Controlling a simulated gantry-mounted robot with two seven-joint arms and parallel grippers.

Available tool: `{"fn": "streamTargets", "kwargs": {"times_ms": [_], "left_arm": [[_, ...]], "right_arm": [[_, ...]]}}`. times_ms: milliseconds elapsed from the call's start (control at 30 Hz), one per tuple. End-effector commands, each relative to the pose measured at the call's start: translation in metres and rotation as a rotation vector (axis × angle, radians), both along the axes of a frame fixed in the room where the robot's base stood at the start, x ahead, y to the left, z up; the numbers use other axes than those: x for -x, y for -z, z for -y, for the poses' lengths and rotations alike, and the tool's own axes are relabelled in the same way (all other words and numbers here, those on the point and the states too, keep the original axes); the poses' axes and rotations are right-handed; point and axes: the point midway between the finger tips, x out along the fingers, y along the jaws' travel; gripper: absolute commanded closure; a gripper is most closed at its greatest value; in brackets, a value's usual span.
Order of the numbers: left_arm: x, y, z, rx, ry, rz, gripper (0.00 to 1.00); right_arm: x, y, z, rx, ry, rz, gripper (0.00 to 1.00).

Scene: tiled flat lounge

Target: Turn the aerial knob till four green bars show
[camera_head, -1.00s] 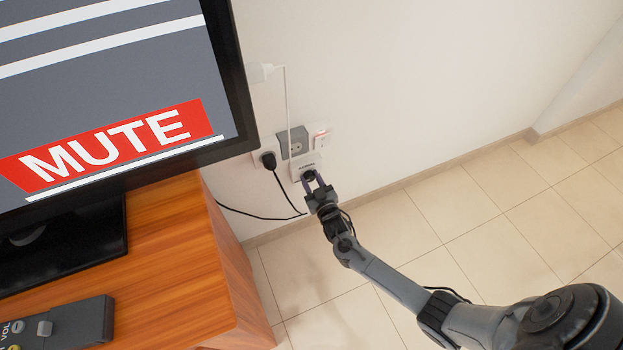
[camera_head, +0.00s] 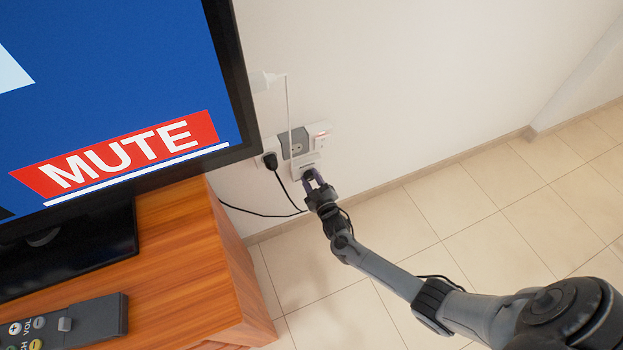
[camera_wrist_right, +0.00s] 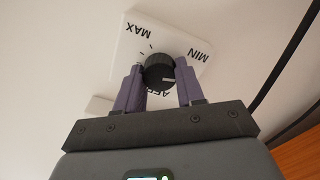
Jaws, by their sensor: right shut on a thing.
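The aerial knob (camera_wrist_right: 159,71) is round, black and ribbed, on a white wall plate (camera_wrist_right: 190,40) marked MAX, MIN and a partly hidden label, upside down in the right wrist view. Its pale pointer line points right. My right gripper (camera_wrist_right: 160,88) is shut on the knob, one purple finger on each side. In the head view the right gripper (camera_head: 314,179) reaches the plate low on the wall and partly covers the knob. A small panel with green light (camera_wrist_right: 148,177) is cut off at the wrist view's bottom edge; I cannot count bars. My left gripper is not in view.
The television (camera_head: 120,80) shows a red MUTE banner; its upper part is out of view. Sockets (camera_head: 294,142) with a black plug (camera_head: 269,160) and cables sit beside the knob plate. A remote (camera_head: 75,322) lies on the wooden cabinet (camera_head: 190,260). The tiled floor on the right is clear.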

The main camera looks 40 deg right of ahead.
Motion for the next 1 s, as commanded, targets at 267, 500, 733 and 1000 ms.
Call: {"fn": "streamTargets", "kwargs": {"times_ms": [267,500,733,1000], "left_arm": [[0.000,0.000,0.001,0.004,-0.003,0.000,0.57],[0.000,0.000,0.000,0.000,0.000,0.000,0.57],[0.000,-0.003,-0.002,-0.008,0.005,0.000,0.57],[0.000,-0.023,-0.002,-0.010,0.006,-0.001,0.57]], "right_arm": [[0.000,0.000,0.000,0.000,-0.001,0.002,0.52],[0.000,0.000,0.000,-0.002,-0.001,0.001,0.37],[0.004,-0.001,-0.001,-0.002,-0.001,0.000,0.37],[0.037,-0.003,-0.011,-0.004,-0.001,-0.002,0.37]]}}
